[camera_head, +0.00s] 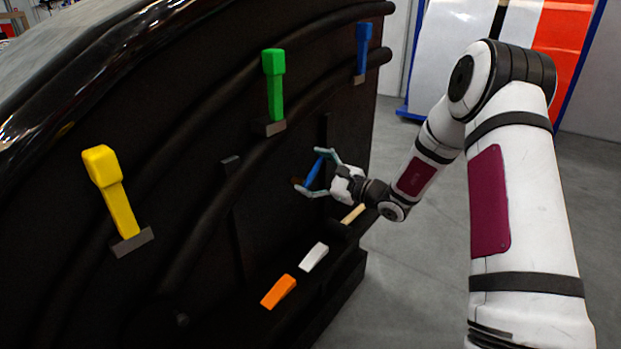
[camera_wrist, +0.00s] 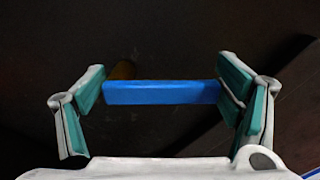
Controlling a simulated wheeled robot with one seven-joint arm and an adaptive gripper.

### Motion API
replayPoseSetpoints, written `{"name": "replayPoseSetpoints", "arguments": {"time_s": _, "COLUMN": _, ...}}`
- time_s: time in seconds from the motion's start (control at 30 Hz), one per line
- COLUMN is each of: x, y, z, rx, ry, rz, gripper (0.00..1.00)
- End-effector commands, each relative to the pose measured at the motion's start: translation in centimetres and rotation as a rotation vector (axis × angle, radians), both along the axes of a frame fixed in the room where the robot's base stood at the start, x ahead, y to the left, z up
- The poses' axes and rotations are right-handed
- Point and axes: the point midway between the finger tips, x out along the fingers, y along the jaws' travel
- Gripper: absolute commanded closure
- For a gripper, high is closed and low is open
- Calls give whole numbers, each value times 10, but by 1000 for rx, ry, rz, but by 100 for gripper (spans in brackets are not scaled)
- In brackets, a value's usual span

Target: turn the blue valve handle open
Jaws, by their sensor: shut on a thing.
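A blue bar-shaped handle (camera_head: 314,173) is low on the right part of the dark panel (camera_head: 215,205). My gripper (camera_head: 315,171) is around it, with one finger at each end of the bar. In the wrist view the blue handle (camera_wrist: 162,92) lies level across the gap between the teal finger pads of my gripper (camera_wrist: 163,80), and its ends meet the pads. A second blue handle (camera_head: 362,48) stands upright at the panel's upper right, apart from my gripper. How the held bar joins the panel is hidden.
A green handle (camera_head: 273,84) and a yellow handle (camera_head: 108,190) stand on the panel to the left. White (camera_head: 314,257), orange (camera_head: 278,291) and tan (camera_head: 353,214) pieces sit low near my gripper. Dark curved pipes cross the panel. Grey floor (camera_head: 430,285) is clear at right.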

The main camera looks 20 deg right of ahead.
Motion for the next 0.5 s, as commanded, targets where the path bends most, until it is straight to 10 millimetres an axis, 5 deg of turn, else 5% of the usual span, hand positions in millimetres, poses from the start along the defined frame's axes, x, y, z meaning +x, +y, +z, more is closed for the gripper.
{"name": "replayPoseSetpoints", "arguments": {"time_s": 0.5, "x": -8, "y": 12, "z": 6, "rx": -393, "ry": -290, "rz": -7, "gripper": 66}}
